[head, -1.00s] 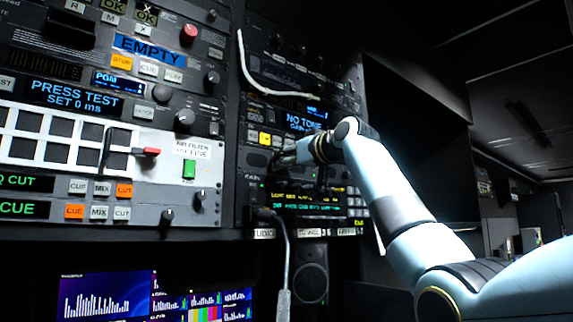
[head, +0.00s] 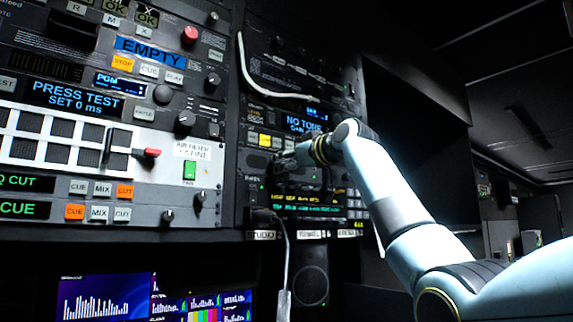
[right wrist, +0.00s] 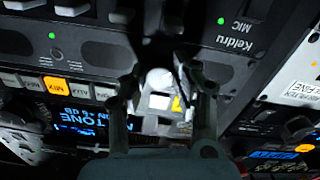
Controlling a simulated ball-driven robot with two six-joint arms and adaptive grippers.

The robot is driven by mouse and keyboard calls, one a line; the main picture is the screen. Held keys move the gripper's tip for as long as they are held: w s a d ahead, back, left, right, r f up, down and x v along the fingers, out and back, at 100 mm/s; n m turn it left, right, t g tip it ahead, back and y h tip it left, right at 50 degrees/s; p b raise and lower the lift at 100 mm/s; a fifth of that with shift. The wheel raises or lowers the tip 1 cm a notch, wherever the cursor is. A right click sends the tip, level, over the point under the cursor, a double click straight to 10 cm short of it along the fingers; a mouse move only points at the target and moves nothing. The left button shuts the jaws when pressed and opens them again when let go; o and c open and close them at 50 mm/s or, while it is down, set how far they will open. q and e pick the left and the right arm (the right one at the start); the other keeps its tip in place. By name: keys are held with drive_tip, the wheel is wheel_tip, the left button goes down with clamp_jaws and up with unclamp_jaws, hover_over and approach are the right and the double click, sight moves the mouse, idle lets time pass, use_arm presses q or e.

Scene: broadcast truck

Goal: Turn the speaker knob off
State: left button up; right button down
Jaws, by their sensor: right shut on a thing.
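My right gripper (head: 277,160) is at the rack panel below the NO TONE display, its arm coming in from the right. In the right wrist view its two fingers (right wrist: 162,55) are closed around a dark knob (right wrist: 160,43) on the panel. The knob is in shadow, so its pointer and setting cannot be read. In the head view the gripper hides it. The panel beside it reads Keldru and MIC, with a green light. A round speaker (head: 311,284) shows below the rack. My left gripper is not in view.
A pale cable (head: 245,75) loops across the upper rack and a grey cable (head: 286,255) hangs below the gripper. Buttons and knobs crowd the left rack (head: 150,140). Lit monitors (head: 105,297) stand at the lower left.

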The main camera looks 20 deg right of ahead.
drive_tip(key=c, duration=1.3)
unclamp_jaws()
drive_tip(key=shift+f, duration=0.3)
drive_tip(key=shift+o, duration=1.4)
drive_tip(key=shift+r, duration=0.15)
drive_tip(key=v, duration=1.2)
